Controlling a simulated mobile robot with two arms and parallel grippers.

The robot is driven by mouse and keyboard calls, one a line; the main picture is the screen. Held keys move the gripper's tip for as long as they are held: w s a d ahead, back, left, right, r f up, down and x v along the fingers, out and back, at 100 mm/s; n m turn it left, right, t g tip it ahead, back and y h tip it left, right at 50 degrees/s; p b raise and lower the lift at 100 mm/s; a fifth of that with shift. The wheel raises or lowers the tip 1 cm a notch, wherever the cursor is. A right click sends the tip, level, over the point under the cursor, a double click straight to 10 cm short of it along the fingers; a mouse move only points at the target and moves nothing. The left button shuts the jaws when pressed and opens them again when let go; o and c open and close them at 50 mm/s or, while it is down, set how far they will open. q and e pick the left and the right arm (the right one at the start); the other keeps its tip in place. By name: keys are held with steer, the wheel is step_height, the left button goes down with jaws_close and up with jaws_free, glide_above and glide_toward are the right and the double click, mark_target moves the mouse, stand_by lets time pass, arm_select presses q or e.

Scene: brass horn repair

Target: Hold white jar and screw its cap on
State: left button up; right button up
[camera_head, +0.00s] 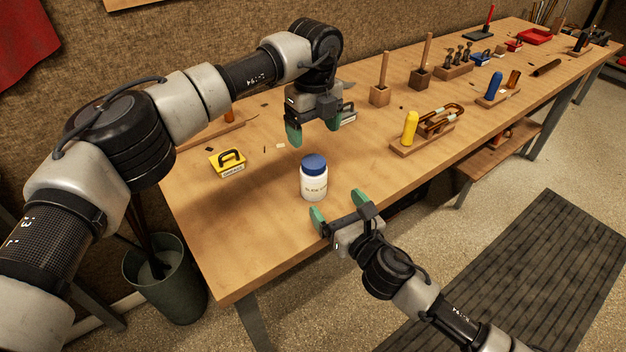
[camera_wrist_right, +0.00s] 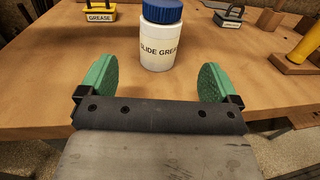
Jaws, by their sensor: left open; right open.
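The white jar (camera_head: 314,187) stands upright on the workbench near its front edge, with a label reading "SLIDE GREASE". Its blue cap (camera_head: 313,163) sits on top of the jar; I cannot tell whether it is screwed tight. In the right wrist view the jar (camera_wrist_right: 158,50) and cap (camera_wrist_right: 162,11) stand ahead, between the line of the fingers and beyond their tips. My right gripper (camera_head: 338,205) is open and empty, just in front of the jar and apart from it. My left gripper (camera_head: 318,124) is open with green fingers, above and behind the jar, not touching it.
A yellow grease box (camera_head: 227,164) with a black handle lies left of the jar. A yellow bottle (camera_head: 410,128) stands on a wooden rack to the right, with wooden blocks holding upright handles (camera_head: 380,94) behind. The workbench (camera_head: 245,240) is bare around the jar. A bin (camera_head: 165,285) stands below left.

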mark_target(313, 175)
steer(key=x, duration=1.1)
steer(key=shift+c, duration=0.2)
arm_select(q)
steer(key=shift+f, duration=0.1)
arm_select(e)
jaws_close()
stand_by(0.4)
arm_select(q)
steer(key=shift+f, duration=3.95)
